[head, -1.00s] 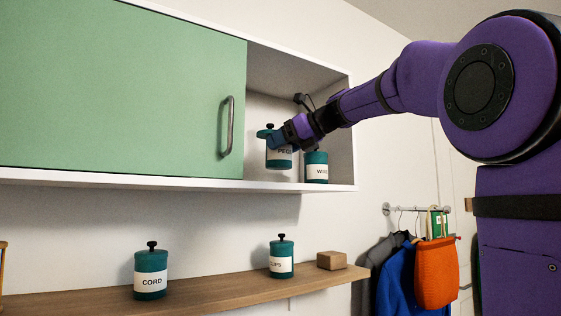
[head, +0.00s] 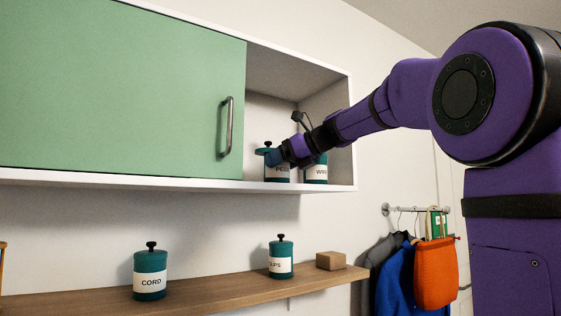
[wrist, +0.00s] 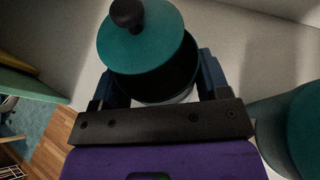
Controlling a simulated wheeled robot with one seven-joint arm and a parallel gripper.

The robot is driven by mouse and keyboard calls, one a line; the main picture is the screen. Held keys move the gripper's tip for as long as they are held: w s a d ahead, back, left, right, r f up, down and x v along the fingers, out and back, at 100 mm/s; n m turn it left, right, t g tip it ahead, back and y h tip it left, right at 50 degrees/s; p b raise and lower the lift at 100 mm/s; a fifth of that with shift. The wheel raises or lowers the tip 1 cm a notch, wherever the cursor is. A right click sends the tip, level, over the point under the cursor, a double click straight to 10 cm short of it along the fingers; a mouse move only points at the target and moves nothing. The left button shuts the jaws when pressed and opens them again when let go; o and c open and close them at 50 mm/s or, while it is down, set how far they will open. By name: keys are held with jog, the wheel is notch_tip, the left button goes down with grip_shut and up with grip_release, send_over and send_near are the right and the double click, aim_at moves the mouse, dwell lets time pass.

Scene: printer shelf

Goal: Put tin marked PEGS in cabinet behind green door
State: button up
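The teal tin marked PEGS (head: 277,174) is upright in the open right part of the wall cabinet (head: 215,182). Its base is at or just above the cabinet floor; I cannot tell whether it touches. My gripper (head: 276,157) is shut on it, and part of its label is hidden.
A tin marked WIRE (head: 317,174) stands close to the right of the PEGS tin, partly behind my gripper. On the wooden shelf (head: 210,292) below are tins marked CORD (head: 151,272) and CLIPS (head: 281,260), and a brown box (head: 331,261). Clothes hang at right.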

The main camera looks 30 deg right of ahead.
jog(key=o, duration=0.3)
jog(key=shift+o, duration=0.2)
jog(key=shift+r, duration=0.15)
jog(key=v, duration=1.2)
